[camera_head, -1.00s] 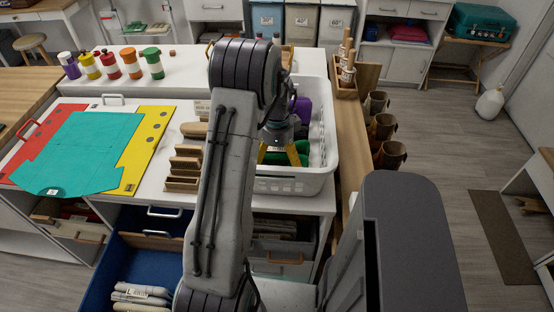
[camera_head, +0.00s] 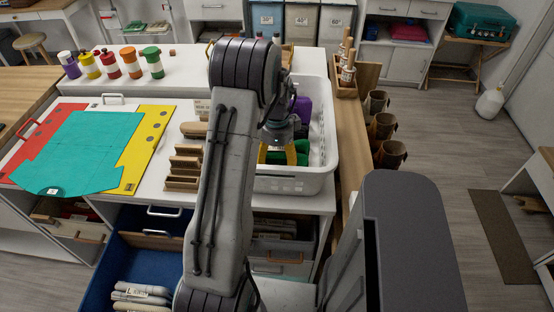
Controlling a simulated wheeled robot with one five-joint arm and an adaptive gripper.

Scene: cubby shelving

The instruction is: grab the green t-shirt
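A green cloth (camera_head: 302,157) lies in the white basket (camera_head: 290,186), low and near its front, beside a purple cloth (camera_head: 302,108). My gripper (camera_head: 277,155) points down into the basket, with its yellow fingers at the green cloth. The fingertips stand apart with green between and beside them. Whether they press on the cloth cannot be told. My arm hides the left part of the basket. A teal shirt-shaped cloth (camera_head: 85,150) lies flat on a red and yellow board at the left.
Wooden blocks (camera_head: 184,168) stand left of the basket. A wooden rack (camera_head: 347,85) and several brown mugs (camera_head: 388,155) stand on its right. Coloured bottles (camera_head: 131,62) line the back of the counter. An open blue drawer (camera_head: 125,255) juts out in front.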

